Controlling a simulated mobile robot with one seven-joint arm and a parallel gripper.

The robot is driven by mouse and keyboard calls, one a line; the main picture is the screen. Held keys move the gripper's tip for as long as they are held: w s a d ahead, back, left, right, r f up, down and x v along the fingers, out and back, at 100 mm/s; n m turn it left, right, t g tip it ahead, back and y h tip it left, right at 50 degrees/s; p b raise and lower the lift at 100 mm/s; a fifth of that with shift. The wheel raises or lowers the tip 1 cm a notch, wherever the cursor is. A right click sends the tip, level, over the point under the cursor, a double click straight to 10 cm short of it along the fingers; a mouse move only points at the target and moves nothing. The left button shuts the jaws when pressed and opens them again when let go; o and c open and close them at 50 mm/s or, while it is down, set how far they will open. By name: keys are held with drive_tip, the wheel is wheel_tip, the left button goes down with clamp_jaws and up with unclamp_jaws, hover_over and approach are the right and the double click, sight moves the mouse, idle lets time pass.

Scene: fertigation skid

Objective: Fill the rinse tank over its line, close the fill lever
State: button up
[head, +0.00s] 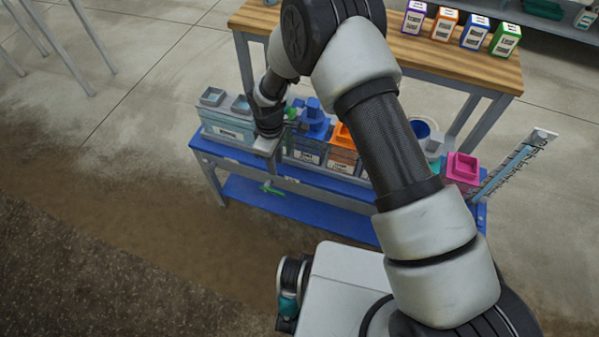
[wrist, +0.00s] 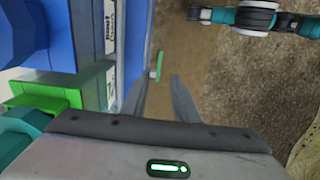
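A green lever (head: 271,188) sticks out at the front of the blue bench, below the row of tanks. In the wrist view the lever (wrist: 158,66) shows just beyond the gap between my fingertips, with no contact visible. My gripper (wrist: 160,88) is open and empty; in the head view it (head: 271,160) hangs in front of the bench, above the lever. A pale grey-blue tank (head: 226,128) with two square openings stands at the bench's left end. Its label is too small to read, so I cannot tell if it is the rinse tank. No fill line or water level is readable.
Blue (head: 313,122) and orange (head: 341,152) containers stand right of my gripper, and a pink one (head: 462,168) at the right end. A wooden table (head: 420,48) with several coloured boxes stands behind. The floor in front of the bench is clear at left.

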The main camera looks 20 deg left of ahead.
sight(278, 192)
wheel_tip(278, 192, down, 17)
drive_tip(key=b, duration=0.3)
drive_tip(key=shift+a, duration=0.1)
drive_tip(key=shift+c, duration=0.4)
clamp_jaws()
idle(1.1)
